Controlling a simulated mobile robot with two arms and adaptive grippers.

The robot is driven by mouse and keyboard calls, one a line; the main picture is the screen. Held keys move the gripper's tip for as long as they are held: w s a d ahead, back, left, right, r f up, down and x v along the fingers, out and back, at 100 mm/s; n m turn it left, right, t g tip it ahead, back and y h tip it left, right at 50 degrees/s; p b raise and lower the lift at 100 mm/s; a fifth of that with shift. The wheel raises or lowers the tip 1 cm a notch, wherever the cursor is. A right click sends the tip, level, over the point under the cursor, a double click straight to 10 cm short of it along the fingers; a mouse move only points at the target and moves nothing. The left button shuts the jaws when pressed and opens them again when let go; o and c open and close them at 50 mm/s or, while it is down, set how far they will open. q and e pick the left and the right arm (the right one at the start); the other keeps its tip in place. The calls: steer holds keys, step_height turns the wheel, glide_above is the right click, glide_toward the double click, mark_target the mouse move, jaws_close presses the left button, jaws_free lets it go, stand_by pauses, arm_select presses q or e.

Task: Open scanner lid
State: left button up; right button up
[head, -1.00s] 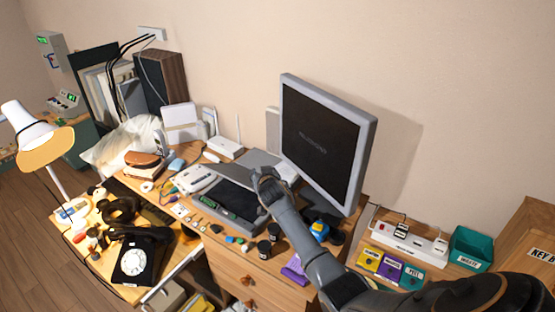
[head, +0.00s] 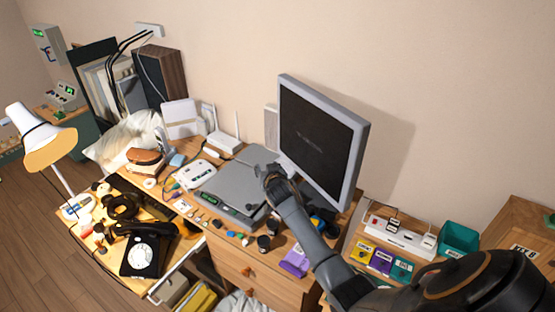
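The scanner (head: 228,187) is a flat grey device on the wooden desk, left of the monitor. Its grey lid (head: 236,178) lies over the bed and looks down or nearly down; no dark glass shows. A small green display (head: 209,199) is on its front left edge. My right gripper (head: 268,171) is at the lid's right side, close to the monitor. It overlaps the lid in the picture, and I cannot tell whether it touches. Its fingers are small, dark and partly hidden by the wrist. My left gripper is out of view.
The monitor (head: 320,140) stands close right of my gripper. A white router (head: 225,142) and a white game console (head: 195,175) are behind and left. Small jars (head: 264,243) and loose parts crowd the front. A black dial phone (head: 147,250) is at front left.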

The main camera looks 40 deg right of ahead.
steer(key=s+r+p, duration=0.1)
steer(key=s+r, duration=0.4)
steer(key=shift+s+d+r, duration=0.15)
steer(key=shift+s+r, duration=0.1)
steer(key=shift+r, duration=0.05)
stand_by(0.4)
stand_by(0.4)
steer(key=v, duration=1.2)
steer(key=shift+f, duration=0.1)
